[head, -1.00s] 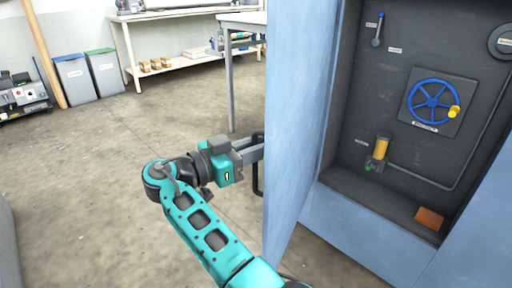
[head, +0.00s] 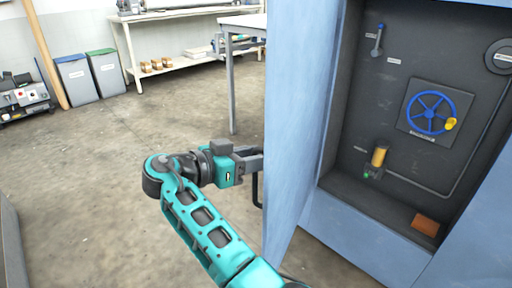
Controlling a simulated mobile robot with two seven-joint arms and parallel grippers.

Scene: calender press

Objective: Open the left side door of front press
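The light blue press (head: 355,240) stands at the right with its side compartment exposed. Its door (head: 305,110) is swung open toward me and to the left, seen nearly edge-on. A dark handle (head: 259,190) shows on the door's left face, partly hidden. My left gripper (head: 257,159) is beside the door's outer face at the handle. Its fingertips are partly hidden by the door edge, so I cannot tell whether they are closed on the handle. My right gripper is not in view.
Inside the compartment are a blue handwheel (head: 428,112), a blue lever (head: 378,40), a yellow cylinder (head: 379,157) and an orange-brown block (head: 425,225). A workbench (head: 190,65) and two bins (head: 88,76) stand at the back.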

